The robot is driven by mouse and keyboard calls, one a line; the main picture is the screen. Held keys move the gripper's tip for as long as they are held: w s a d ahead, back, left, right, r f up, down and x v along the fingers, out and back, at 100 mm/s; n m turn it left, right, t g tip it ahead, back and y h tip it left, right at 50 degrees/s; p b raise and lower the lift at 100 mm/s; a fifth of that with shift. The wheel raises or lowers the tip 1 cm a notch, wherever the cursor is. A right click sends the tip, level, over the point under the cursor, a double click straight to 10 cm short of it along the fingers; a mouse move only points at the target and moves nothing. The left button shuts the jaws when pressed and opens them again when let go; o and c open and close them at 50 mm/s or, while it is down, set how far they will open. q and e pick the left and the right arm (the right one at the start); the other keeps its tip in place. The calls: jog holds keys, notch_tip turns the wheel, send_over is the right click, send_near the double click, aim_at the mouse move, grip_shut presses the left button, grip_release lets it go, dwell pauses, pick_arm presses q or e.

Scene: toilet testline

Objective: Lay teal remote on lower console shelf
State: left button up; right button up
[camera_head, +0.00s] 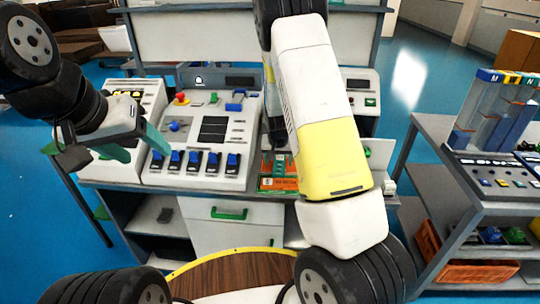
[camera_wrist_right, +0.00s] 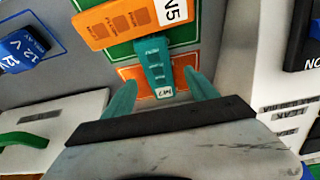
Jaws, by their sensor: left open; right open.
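The teal remote (camera_wrist_right: 157,62), with a white label at its near end, lies on an orange and green surface in the right wrist view. My right gripper (camera_wrist_right: 160,82) is open, its teal fingers on either side of the remote's near end. I cannot tell whether they touch it. In the head view my right arm hides that gripper. My left gripper (camera_head: 134,147) is open and empty, at the left end of the console (camera_head: 200,140). The lower console shelf (camera_head: 150,222) shows under the console top, left of a drawer with a green handle.
An orange block (camera_wrist_right: 125,18) labelled N5 lies just beyond the remote. The drawer front (camera_head: 232,233) closes off the middle of the console. A cart (camera_head: 440,165) with an orange crate (camera_head: 475,272) stands at right.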

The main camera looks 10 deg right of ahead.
aim_at(279, 165)
jog(key=x, duration=0.3)
jog(key=shift+w+d, duration=0.1)
jog(key=shift+c, duration=0.5)
grip_shut()
